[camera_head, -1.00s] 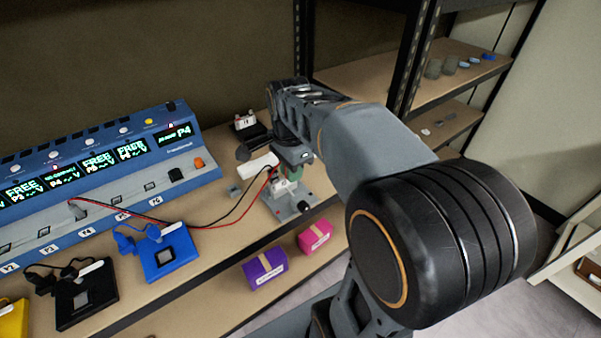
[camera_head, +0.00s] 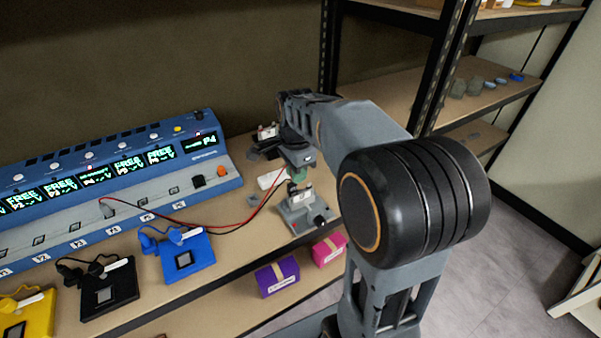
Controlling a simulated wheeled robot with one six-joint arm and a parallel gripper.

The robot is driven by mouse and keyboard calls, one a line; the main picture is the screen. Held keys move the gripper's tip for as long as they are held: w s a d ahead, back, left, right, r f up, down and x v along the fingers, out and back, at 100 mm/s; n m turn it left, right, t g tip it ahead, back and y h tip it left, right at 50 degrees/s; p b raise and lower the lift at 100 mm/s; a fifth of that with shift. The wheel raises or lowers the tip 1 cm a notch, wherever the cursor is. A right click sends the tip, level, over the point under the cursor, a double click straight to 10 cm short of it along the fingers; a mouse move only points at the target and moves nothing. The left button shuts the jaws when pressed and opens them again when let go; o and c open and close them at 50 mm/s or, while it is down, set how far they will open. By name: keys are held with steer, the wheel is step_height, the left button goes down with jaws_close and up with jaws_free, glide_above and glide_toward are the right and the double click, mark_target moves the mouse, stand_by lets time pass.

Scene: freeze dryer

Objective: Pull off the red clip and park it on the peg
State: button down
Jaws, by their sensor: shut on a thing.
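My gripper (camera_head: 297,172) points down over a small grey stand (camera_head: 302,213) near the shelf's front edge. Its jaws are shut, and a red wire (camera_head: 262,196) runs up to them. The red clip itself is too small and too covered by the gripper to make out clearly. A black wire (camera_head: 240,222) runs beside the red one from the blue instrument. A green part shows just under the jaws, above the stand. I cannot make out the peg for certain.
A long blue instrument (camera_head: 225,172) with lit displays stands at the left. Blue (camera_head: 205,258), black and yellow pads lie before it. A white piece (camera_head: 270,180) lies left of the gripper. Purple (camera_head: 277,278) and pink boxes sit lower down. A rack post (camera_head: 330,50) stands behind my arm.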

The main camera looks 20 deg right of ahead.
steer(key=w+a+p, duration=0.1)
steer(key=w+p, duration=0.2)
steer(key=w, duration=0.4)
steer(key=shift+a, duration=0.2)
steer(key=w+a+p, duration=0.1)
steer(key=w+p, duration=0.5)
steer(key=w, duration=0.2)
steer(key=shift+w+a+p, duration=0.35)
steer(key=shift+w, duration=0.05)
steer(key=shift+f, duration=0.15)
